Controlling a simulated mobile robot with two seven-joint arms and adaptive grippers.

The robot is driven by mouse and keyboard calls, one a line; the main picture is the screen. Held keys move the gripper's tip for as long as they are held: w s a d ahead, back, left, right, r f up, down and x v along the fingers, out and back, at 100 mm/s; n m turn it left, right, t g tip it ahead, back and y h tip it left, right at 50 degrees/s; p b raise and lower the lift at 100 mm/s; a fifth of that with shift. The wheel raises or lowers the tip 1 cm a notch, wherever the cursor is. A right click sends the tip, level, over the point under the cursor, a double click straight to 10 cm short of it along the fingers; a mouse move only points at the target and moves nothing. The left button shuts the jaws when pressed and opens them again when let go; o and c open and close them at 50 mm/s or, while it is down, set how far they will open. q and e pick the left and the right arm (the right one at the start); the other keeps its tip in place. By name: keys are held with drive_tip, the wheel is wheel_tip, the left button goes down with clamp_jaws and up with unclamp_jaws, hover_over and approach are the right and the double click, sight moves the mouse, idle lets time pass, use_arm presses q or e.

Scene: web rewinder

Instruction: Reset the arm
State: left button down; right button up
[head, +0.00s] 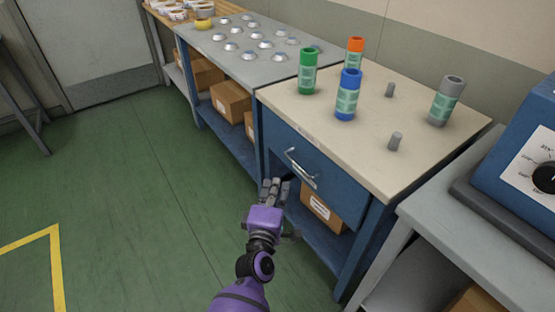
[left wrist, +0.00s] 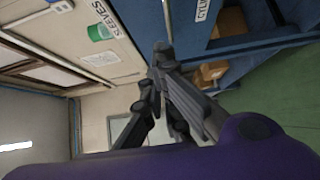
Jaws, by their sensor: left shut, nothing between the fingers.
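My left arm is purple and reaches up from the bottom of the head view. Its gripper (head: 273,187) is in front of the blue workbench, just below and left of the metal drawer handle (head: 300,168). The gripper also shows in the left wrist view (left wrist: 162,50), with its dark fingers together and nothing between them. I cannot tell from the head view whether it touches the bench. The drawer (head: 318,168) looks shut. My right gripper is in neither view.
On the bench top (head: 360,120) stand a green cylinder (head: 308,72), a blue one (head: 347,94), an orange-topped one (head: 355,52), a grey one (head: 446,101) and two short grey pegs. Cardboard boxes (head: 322,207) sit below. A blue machine (head: 515,165) is at right.

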use_arm(q)
drive_tip(key=s+a+f+m+g+y, duration=0.1)
drive_tip(key=s+a+f+m+g, duration=0.45)
drive_tip(key=s, duration=1.15)
drive_tip(key=s+a+f+m+g+y, duration=0.15)
drive_tip(key=s+a+f+m, duration=0.5)
drive_tip(key=s, duration=1.15)
drive_tip(key=s+a+f+m+g+y, duration=0.1)
drive_tip(key=s+a+f+m+g, duration=0.45)
drive_tip(key=s, duration=1.15)
drive_tip(key=w+a+r+t+p, duration=0.1)
drive_tip(key=w+r+p, duration=0.2)
drive_tip(key=r+p, duration=0.6)
drive_tip(key=w+a+r+n+t+p, duration=0.1)
drive_tip(key=w+r+t+p, duration=0.1)
drive_tip(key=r+p, duration=0.7)
drive_tip(key=shift+w+p, duration=0.4)
drive_tip(key=shift+p, duration=0.1)
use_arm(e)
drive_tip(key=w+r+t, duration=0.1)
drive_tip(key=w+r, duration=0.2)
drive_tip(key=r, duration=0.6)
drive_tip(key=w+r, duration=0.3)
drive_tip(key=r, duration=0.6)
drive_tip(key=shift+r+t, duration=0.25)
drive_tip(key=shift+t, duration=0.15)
use_arm(q)
drive_tip(key=shift+t+h, duration=0.25)
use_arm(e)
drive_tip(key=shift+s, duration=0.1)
